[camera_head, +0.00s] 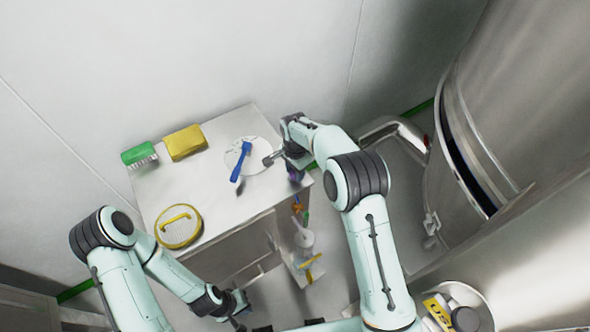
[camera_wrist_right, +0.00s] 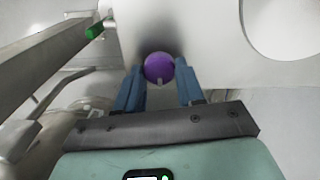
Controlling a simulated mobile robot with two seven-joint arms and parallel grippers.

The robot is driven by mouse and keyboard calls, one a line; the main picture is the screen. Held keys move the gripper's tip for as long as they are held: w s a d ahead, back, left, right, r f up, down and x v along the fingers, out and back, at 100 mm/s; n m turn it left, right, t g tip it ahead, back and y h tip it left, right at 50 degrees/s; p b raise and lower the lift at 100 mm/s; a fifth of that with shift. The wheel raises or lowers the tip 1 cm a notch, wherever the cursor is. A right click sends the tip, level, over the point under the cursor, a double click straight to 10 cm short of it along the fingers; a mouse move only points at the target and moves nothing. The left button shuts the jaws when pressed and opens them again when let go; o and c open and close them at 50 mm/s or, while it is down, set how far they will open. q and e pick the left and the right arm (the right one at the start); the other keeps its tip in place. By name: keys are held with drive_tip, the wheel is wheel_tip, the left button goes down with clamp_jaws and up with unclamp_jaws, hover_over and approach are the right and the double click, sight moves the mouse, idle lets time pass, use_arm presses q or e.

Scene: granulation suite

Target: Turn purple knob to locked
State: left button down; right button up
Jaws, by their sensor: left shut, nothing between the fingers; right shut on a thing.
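The purple knob (camera_wrist_right: 158,66) is round, on a pale panel face in the right wrist view, with a small pale mark at its lower edge. In the head view a little purple of the knob (camera_head: 293,176) shows at the table's right edge, mostly hidden by my right gripper. My right gripper (camera_wrist_right: 160,72) has its two blue fingers on either side of the knob and is shut on it. In the head view my right gripper (camera_head: 294,163) is at the cabinet's right edge. My left gripper (camera_head: 239,311) is shut and empty, low in front of the cabinet.
The cabinet top (camera_head: 222,207) holds a green brush (camera_head: 139,154), a yellow block (camera_head: 185,142), a white disc (camera_head: 262,155) with a blue tool (camera_head: 240,161), and a yellow round sieve (camera_head: 179,227). Tools hang at its side (camera_head: 303,236). A large steel vessel (camera_head: 500,110) stands right.

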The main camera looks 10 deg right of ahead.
idle(0.5)
drive_tip(key=o, duration=1)
drive_tip(key=shift+o, duration=0.2)
drive_tip(key=shift+r, duration=0.1)
wheel_tip(320, 180, up, 13)
drive_tip(key=shift+p, duration=0.45)
drive_tip(key=shift+s, duration=0.1)
